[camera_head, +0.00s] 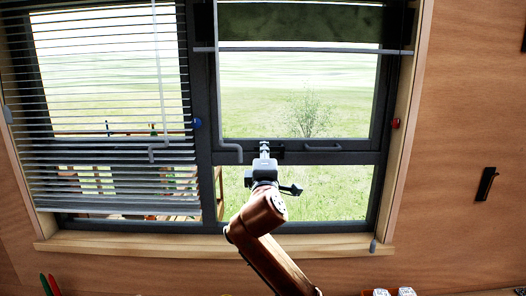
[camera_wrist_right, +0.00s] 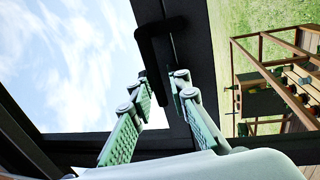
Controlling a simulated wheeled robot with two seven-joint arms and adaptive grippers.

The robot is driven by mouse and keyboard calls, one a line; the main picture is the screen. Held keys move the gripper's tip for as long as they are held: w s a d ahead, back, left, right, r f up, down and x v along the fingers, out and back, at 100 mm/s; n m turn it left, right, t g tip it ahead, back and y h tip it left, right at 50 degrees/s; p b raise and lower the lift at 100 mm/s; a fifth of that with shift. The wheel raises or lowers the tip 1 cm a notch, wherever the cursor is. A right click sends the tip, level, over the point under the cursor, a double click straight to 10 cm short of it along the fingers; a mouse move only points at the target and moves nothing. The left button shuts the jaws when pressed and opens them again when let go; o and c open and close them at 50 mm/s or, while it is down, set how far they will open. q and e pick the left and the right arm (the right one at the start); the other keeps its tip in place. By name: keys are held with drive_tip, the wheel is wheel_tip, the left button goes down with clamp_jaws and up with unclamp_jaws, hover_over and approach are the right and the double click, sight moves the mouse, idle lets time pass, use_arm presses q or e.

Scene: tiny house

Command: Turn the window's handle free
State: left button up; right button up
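The window (camera_head: 300,100) has a dark frame, with a horizontal bar between its upper and lower panes. A black handle (camera_wrist_right: 152,70) on the frame shows close up in the right wrist view. My right gripper (camera_wrist_right: 163,82) is open, with its two green-padded fingers on either side of the handle's free end. A gap shows between the fingers; whether either touches the handle I cannot tell. In the head view my right gripper (camera_head: 264,148) is at the horizontal bar and partly covers the dark handle mount (camera_head: 278,151). My left gripper is not in view.
A lowered slatted blind (camera_head: 105,100) covers the left window. A wooden sill (camera_head: 150,246) runs below. A dark wall hook (camera_head: 486,184) is far right.

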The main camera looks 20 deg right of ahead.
drive_tip(key=shift+w+d+r, duration=0.1)
drive_tip(key=shift+w+r, duration=0.15)
drive_tip(key=shift+w, duration=0.15)
clamp_jaws()
idle(0.4)
